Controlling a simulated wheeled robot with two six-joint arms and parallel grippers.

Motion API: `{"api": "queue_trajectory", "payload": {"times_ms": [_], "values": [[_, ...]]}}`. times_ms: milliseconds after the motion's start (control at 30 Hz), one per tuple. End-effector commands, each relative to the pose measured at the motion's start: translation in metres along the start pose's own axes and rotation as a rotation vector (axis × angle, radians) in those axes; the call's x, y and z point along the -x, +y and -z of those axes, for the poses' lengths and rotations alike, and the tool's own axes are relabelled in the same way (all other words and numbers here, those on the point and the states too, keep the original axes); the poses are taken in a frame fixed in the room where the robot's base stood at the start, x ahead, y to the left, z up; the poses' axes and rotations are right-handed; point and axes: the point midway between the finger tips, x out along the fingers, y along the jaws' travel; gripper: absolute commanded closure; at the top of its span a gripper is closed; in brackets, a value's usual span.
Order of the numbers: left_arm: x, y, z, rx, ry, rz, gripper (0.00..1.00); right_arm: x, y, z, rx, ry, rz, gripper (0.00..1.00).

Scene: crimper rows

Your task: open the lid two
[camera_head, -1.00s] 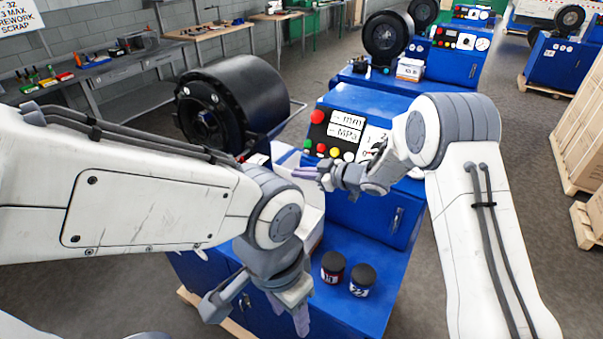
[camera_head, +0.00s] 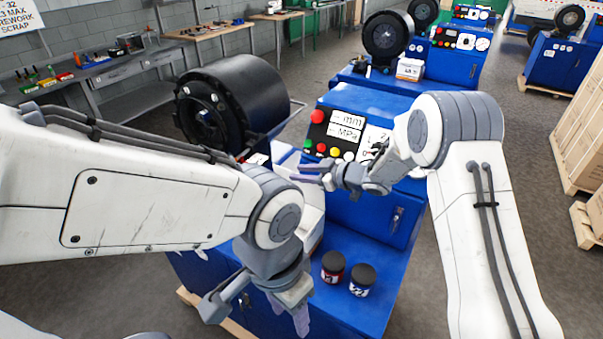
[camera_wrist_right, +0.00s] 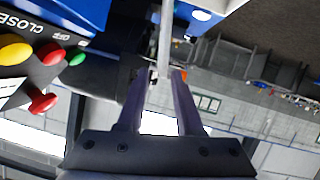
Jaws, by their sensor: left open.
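Two small jars with black lids, one with a red and white label (camera_head: 333,267) and one with a blue and white label (camera_head: 362,281), stand upright side by side on the blue bench (camera_head: 345,315). Both lids are on; I cannot read the labels surely. My left gripper (camera_head: 258,313) is open and empty, left of the jars, pointing down. My right gripper (camera_head: 312,174) is in front of the control panel, well above the jars, pointing left. In the right wrist view its two fingers (camera_wrist_right: 164,76) stand apart. A grey bar shows beyond their tips; no contact is clear.
The control panel (camera_head: 345,132) with coloured buttons stands behind my right gripper. A large black drum (camera_head: 245,95) is at the back left. A white box-like thing (camera_head: 312,222) is partly hidden behind my left arm. Bench space right of the jars is clear.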

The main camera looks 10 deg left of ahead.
Motion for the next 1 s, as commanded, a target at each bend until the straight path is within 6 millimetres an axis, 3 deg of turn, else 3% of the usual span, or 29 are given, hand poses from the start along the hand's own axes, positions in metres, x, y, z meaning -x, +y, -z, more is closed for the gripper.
{"api": "queue_trajectory", "payload": {"times_ms": [500, 667, 933, 1000], "values": [[-0.031, -0.002, -0.002, 0.005, 0.0, 0.0, 0.5, 0.088, 0.001, -0.002, 0.0, 0.0, -0.004, 0.65], [-0.033, -0.002, -0.002, 0.006, 0.0, 0.0, 0.5, 0.1, 0.0, -0.001, 0.0, 0.0, -0.002, 0.65], [-0.033, -0.002, -0.002, 0.006, 0.0, 0.0, 0.5, 0.102, 0.0, 0.0, 0.0, 0.001, -0.001, 0.65], [-0.033, -0.002, -0.002, 0.006, 0.0, 0.0, 0.5, 0.101, -0.001, -0.001, 0.004, 0.002, 0.0, 0.92]]}}
